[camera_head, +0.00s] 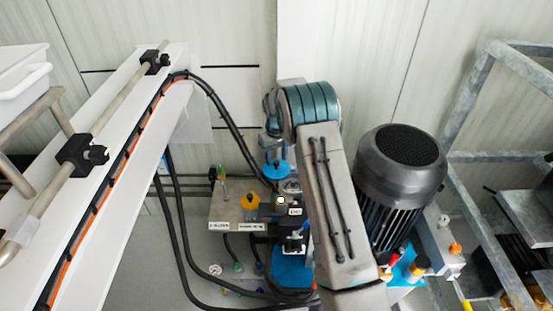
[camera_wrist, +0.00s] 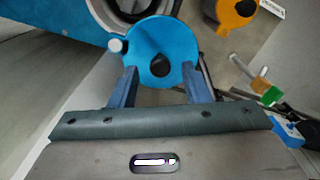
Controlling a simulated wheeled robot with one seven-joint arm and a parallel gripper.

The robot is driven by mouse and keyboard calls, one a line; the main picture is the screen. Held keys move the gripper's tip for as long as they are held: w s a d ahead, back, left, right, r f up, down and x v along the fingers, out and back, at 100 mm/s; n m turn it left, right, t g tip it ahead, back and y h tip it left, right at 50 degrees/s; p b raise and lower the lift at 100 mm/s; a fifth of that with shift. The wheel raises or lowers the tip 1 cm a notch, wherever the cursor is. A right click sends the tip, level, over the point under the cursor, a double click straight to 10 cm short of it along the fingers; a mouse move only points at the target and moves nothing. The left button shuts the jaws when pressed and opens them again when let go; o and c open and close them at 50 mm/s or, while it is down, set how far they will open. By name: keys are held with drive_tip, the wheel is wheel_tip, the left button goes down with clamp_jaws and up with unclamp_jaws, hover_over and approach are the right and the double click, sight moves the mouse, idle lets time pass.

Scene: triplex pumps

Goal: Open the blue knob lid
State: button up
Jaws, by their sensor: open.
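Nothing is held. In the head view a blue disc (camera_head: 275,170), apparently this lid, shows just left of my arm. My gripper's fingers cannot be made out in the head view.
A yellow-orange knob (camera_head: 250,201) stands left of the lid, also in the wrist view (camera_wrist: 235,10). A green-tipped fitting (camera_wrist: 271,95) is nearby. A large dark motor (camera_head: 400,175) stands right of my arm. Black hoses (camera_head: 180,220) hang at left; a metal frame (camera_head: 470,100) is at right.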

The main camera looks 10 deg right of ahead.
sight(277, 162)
wheel_tip(277, 162, up, 12)
drive_tip(key=p, duration=0.1)
drive_tip(key=shift+r, duration=0.25)
drive_tip(key=s+d+r+m+t+p, duration=0.15)
drive_tip(key=s+r+p, duration=0.55)
drive_tip(key=s+r, duration=1.2)
drive_tip(key=s+r+m+p, duration=0.1)
drive_tip(key=s+p, duration=0.1)
drive_tip(key=s, duration=0.8)
drive_tip(key=s+r+m+t+p, duration=0.1)
drive_tip(key=s+r+p, duration=0.1)
drive_tip(key=s, duration=0.8)
drive_tip(key=shift+d+p, duration=0.15)
drive_tip(key=shift+p, duration=0.65)
